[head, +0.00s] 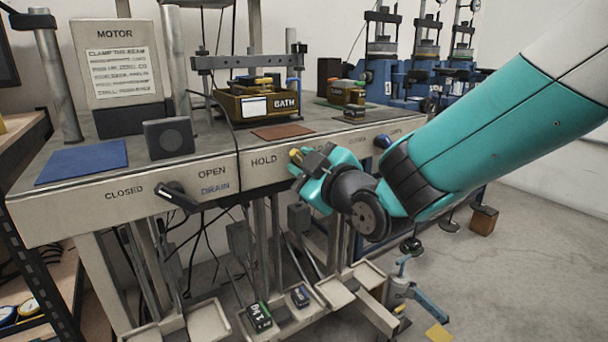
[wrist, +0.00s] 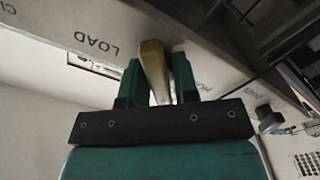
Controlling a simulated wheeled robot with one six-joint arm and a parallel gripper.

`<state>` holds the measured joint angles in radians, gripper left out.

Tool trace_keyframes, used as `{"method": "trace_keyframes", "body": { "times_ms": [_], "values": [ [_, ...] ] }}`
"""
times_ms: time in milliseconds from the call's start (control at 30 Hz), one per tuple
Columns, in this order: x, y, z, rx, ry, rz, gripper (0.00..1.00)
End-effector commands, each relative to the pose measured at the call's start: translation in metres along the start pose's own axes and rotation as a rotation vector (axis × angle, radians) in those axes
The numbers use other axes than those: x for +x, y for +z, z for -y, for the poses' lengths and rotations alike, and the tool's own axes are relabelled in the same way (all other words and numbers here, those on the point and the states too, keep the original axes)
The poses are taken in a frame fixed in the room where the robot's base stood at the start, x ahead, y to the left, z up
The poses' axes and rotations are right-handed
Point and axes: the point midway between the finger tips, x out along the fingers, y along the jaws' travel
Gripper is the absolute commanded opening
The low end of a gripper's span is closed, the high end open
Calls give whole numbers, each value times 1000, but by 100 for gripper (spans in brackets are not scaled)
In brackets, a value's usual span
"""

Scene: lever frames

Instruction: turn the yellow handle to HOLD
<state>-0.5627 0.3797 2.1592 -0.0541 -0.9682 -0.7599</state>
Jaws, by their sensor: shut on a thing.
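The yellow handle (head: 296,155) is on the bench's front panel, just right of the HOLD label (head: 264,160). In the wrist view the handle (wrist: 152,62) runs down from the panel between the two green fingers. My gripper (head: 313,168) is shut on it, and the fingers (wrist: 156,80) stand on either side. The LOAD label (wrist: 96,41) shows left of the handle in the wrist view, and a partly hidden HOLD label (wrist: 201,84) shows to its right. My gripper hides the handle's pivot and the LOAD label in the head view.
A black lever (head: 176,194) sits left on the same panel, between CLOSED and OPEN/DRAIN. A blue knob (head: 382,141) is to the right, near my arm. The BATH box (head: 257,105) stands on the bench. Trays and weights (head: 259,316) are below.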

Motion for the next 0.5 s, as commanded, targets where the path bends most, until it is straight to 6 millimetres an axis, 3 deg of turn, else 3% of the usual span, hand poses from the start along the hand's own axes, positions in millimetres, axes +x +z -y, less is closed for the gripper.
{"method": "trace_keyframes", "body": {
  "times_ms": [500],
  "values": [
    [-1,0,1,-86,-4,1,4]
  ]
}}
